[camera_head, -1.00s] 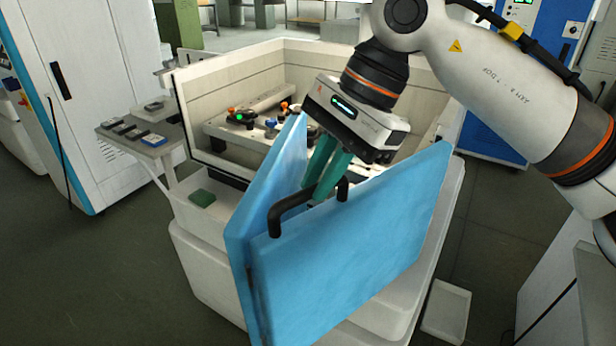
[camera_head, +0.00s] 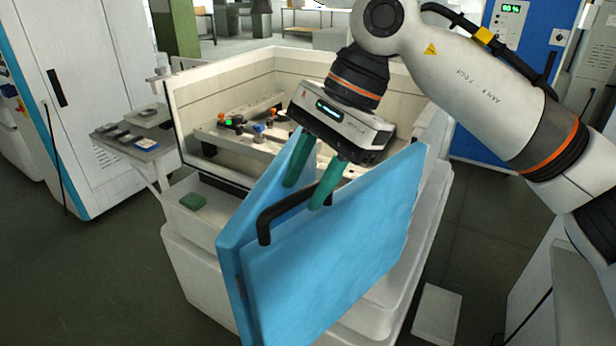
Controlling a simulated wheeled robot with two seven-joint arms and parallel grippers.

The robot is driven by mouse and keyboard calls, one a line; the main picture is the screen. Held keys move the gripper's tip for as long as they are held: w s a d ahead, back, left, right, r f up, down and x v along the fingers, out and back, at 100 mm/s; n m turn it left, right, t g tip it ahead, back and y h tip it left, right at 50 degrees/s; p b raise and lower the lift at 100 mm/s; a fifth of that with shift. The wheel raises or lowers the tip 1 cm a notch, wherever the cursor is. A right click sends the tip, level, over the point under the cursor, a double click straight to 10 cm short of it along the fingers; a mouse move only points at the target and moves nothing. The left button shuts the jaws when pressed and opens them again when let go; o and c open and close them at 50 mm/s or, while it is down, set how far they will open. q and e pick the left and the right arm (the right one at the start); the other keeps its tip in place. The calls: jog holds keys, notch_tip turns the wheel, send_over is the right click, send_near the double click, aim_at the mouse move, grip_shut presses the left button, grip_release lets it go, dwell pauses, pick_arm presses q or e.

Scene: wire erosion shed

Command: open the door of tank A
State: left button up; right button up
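The blue door of the tank (camera_head: 345,235) stands at the front of the white tank (camera_head: 215,98), its panels meeting in a V shape at the left edge, with an opening between them. A black bar handle (camera_head: 270,213) sits on the top of the front panel. My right gripper (camera_head: 303,196) is over the handle with its green fingers spread, one on each side of the bar. The fingers look apart from the bar, though contact is hard to judge. My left gripper is not in view. No letter marking the tank shows.
Inside the tank is a work fixture with coloured knobs (camera_head: 230,122). A side shelf with dark blocks (camera_head: 147,143) and a white-and-blue cabinet (camera_head: 80,100) stand left. A blue cabinet (camera_head: 515,80) stands behind my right arm. The floor at front left is clear.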

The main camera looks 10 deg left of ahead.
jog(key=v, duration=1.2)
jog(key=shift+f, duration=0.1)
